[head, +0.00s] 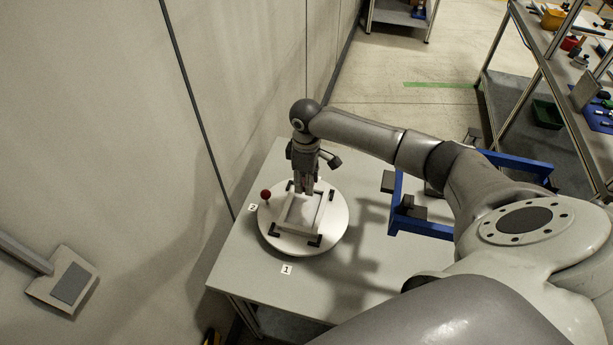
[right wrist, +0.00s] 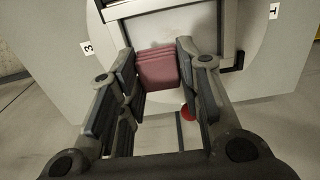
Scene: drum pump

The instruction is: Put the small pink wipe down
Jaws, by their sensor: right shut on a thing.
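The small pink wipe (right wrist: 158,70), a folded, ribbed dark-pink pad, sits between the fingers of my right gripper (right wrist: 157,75) in the right wrist view. The gripper is shut on it. In the head view my right gripper (head: 305,190) points down over the far part of a pale rectangular frame on a round white plate. I cannot make out the wipe in the head view. In the wrist view the wipe is beside a bar of the frame; whether it touches the plate, I cannot tell. My left gripper is not in view.
The round plate (head: 341,222) carries the pale frame (head: 302,230), black corner clamps and a red ball knob (head: 265,194). It stands on a grey table (head: 245,275) near a wall. A blue frame (head: 420,227) stands right of it. Shelving (head: 540,70) is farther right.

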